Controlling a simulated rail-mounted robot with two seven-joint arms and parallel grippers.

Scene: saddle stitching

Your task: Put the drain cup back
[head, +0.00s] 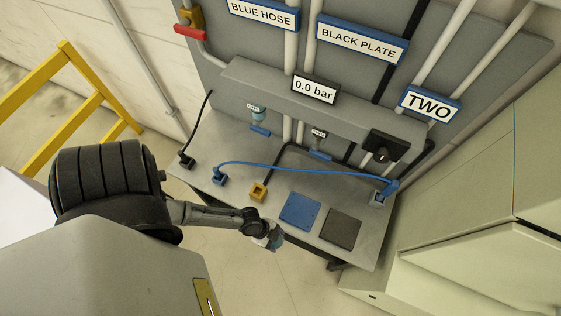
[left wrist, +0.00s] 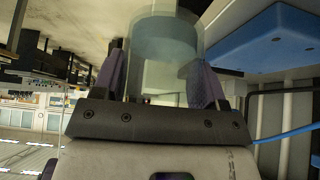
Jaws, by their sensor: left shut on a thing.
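My left gripper (head: 266,236) is shut on a clear cup (head: 276,240), just off the front edge of the grey bench (head: 225,182). In the left wrist view the cup (left wrist: 166,40) sits between the two purple-padded fingers of the gripper (left wrist: 160,78). The cup has see-through walls and a blue-green band or content. In the head view it is small and partly hidden by the gripper. Under the grey wall manifold (head: 350,108) hangs a clear bluish bowl (head: 257,113). A second, darker fitting (head: 319,135) hangs to its right. My right gripper is out of view.
A blue hose (head: 300,168) arches over the bench between two blue sockets. A yellow socket (head: 258,192), a blue plate (head: 300,210) and a black plate (head: 341,229) lie near the front. The gauge (head: 315,89) reads 0.0 bar. A yellow rail (head: 80,95) stands left.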

